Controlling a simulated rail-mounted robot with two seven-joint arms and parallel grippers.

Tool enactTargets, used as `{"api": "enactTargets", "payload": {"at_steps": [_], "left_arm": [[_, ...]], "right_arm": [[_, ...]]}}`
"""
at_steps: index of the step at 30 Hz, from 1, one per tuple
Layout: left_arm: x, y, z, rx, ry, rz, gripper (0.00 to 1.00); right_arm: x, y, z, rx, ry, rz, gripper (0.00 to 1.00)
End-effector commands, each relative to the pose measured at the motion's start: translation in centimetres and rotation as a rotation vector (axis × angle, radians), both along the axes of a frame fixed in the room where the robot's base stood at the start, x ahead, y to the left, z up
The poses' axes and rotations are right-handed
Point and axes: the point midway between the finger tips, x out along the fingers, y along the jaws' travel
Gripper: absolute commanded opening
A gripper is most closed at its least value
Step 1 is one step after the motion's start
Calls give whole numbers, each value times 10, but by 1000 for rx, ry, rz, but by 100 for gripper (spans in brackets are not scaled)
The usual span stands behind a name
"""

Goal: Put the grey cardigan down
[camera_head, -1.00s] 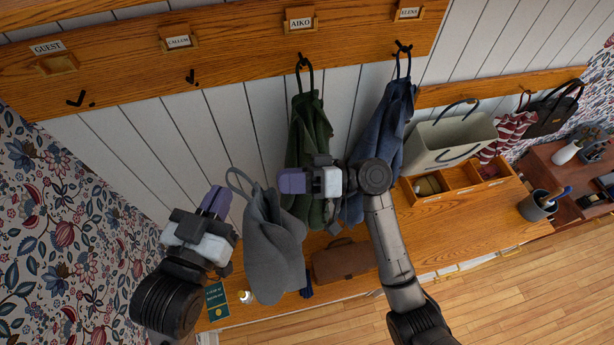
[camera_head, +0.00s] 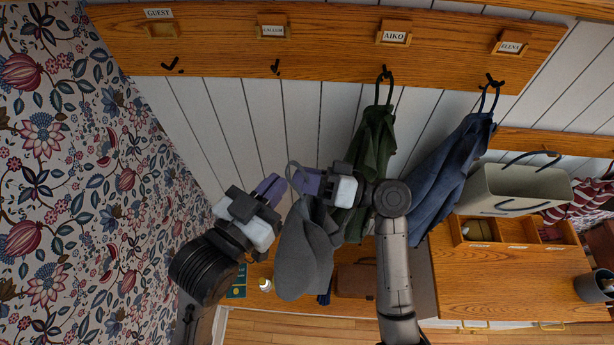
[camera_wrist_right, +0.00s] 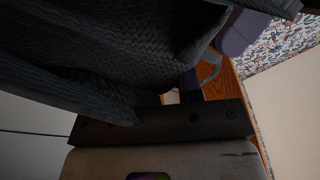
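The grey cardigan (camera_head: 303,255) hangs in the air by its thin loop, below and between my two grippers. My left gripper (camera_head: 281,187) is at the left side of the loop, its purple fingers close together and apparently shut on it. My right gripper (camera_head: 300,180) reaches in from the right, its fingers overlapping the loop; whether they are closed on it is hidden. In the right wrist view the cardigan (camera_wrist_right: 110,50) fills the upper left as a dark knit, with its loop near the middle.
A wooden peg rail (camera_head: 330,45) has name tags; the GUEST hook (camera_head: 172,64) and CALLUM hook (camera_head: 275,66) are empty. A green coat (camera_head: 375,150) and blue coat (camera_head: 445,170) hang rightward.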

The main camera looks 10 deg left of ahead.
Motion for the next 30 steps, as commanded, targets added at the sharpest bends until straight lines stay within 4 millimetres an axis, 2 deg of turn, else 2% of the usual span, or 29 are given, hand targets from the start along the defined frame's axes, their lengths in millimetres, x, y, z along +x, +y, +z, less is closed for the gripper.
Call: {"api": "enactTargets", "payload": {"at_steps": [2,10,19,21,27,30], "left_arm": [[0,0,1,-1,-3,0,0],[-1,0,2,-4,-6,-2,0],[-2,0,4,-6,-12,-3,0],[-2,0,4,-6,-11,-3,11],[-1,0,2,-2,-5,-1,30],[0,0,1,-2,-4,-1,34]], "right_arm": [[0,0,0,0,0,0,26],[1,-1,-1,-1,2,-4,1],[4,-3,-3,-4,7,-13,0],[4,-3,-2,-4,7,-13,0],[2,-2,0,-1,4,-6,0],[1,-1,0,1,2,-3,0]]}}
